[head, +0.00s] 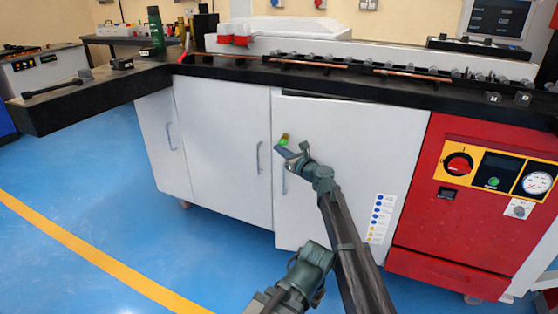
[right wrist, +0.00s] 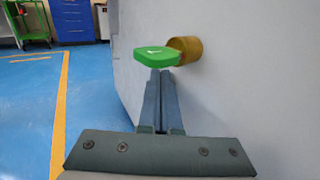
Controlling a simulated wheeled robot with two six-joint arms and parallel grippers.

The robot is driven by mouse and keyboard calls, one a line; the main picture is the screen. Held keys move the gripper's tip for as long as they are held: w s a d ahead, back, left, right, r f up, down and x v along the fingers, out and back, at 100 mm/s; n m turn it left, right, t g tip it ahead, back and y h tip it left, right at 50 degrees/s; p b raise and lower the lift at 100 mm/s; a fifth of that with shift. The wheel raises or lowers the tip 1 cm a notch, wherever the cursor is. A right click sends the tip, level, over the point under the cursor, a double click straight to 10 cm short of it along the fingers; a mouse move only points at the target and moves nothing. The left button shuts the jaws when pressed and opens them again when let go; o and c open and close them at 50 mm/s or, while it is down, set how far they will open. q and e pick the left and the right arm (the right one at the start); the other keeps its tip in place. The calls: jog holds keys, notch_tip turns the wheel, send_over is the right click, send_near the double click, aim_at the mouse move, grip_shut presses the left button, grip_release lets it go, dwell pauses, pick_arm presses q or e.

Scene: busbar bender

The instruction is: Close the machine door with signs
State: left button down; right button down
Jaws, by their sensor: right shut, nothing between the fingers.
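The white door with signs (head: 345,140) is the rightmost white door, next to the red panel. Blue and yellow stickers (head: 378,220) run down its lower right. Its left side stands slightly out from the cabinet, with a dark gap at its top. My right gripper (head: 281,150) is shut and empty at the door's upper left, above its handle (head: 284,181). In the right wrist view, its fingertips (right wrist: 158,72) are at a green piece (right wrist: 153,57) beside a brass cylinder (right wrist: 186,50) on the door; contact is unclear. My left gripper is not visible.
Two other white doors (head: 222,140) on the left look shut. The black countertop (head: 400,92) overhangs the doors, and its left wing (head: 90,97) juts forward. The red control panel (head: 450,215) is on the right. The blue floor (head: 190,250) in front is clear.

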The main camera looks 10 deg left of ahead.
jog(key=w, duration=1)
jog(key=shift+w+d, duration=0.2)
